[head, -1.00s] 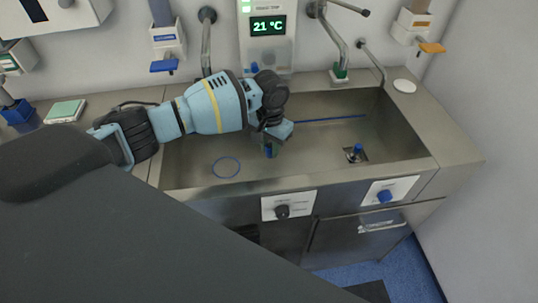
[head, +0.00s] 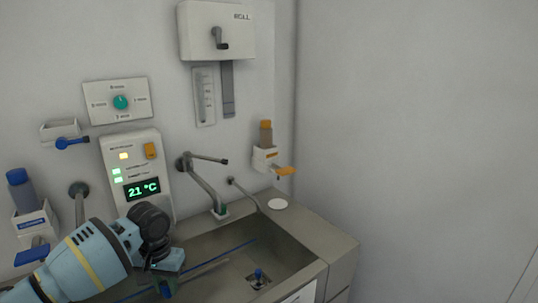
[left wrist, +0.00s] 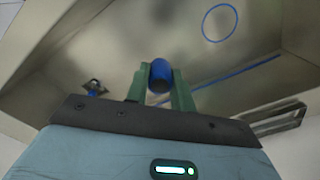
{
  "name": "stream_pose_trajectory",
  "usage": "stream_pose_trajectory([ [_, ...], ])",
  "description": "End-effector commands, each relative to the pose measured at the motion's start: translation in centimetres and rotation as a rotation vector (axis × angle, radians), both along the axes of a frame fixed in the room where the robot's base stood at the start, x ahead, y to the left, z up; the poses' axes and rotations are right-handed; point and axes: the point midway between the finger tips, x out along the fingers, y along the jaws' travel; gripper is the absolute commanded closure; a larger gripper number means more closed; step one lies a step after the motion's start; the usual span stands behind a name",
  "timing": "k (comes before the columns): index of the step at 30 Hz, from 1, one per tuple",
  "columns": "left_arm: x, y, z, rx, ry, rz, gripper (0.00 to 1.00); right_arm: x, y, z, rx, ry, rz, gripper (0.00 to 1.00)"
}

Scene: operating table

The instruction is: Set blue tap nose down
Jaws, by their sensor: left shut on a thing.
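A blue tap-shaped piece (head: 71,142) with a round body and a short nose pointing right is on the wall, beneath a small white bracket (head: 59,129). My left gripper (head: 165,287) is low over the sink, below and right of that piece and apart from it. In the left wrist view its green fingers (left wrist: 160,88) are shut on a blue rounded cylinder (left wrist: 160,75). Most of the cylinder is hidden in the head view; I cannot tell what it is. My right gripper is not in view.
The steel sink (head: 295,255) has a blue-topped drain piece (head: 259,274). A blue ring (left wrist: 219,22) lies on its floor. A spout (head: 203,184), a 21 °C panel (head: 136,170) and dispensers (head: 265,158) stand along the wall. The right wall is bare.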

Motion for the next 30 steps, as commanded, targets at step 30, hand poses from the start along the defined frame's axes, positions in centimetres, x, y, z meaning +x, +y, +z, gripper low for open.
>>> stream_pose_trajectory([
  [30, -15.3, -4.0, 2.6, 0.005, 0.020, 0.108, 0.98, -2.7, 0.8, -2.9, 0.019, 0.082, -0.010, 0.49],
])
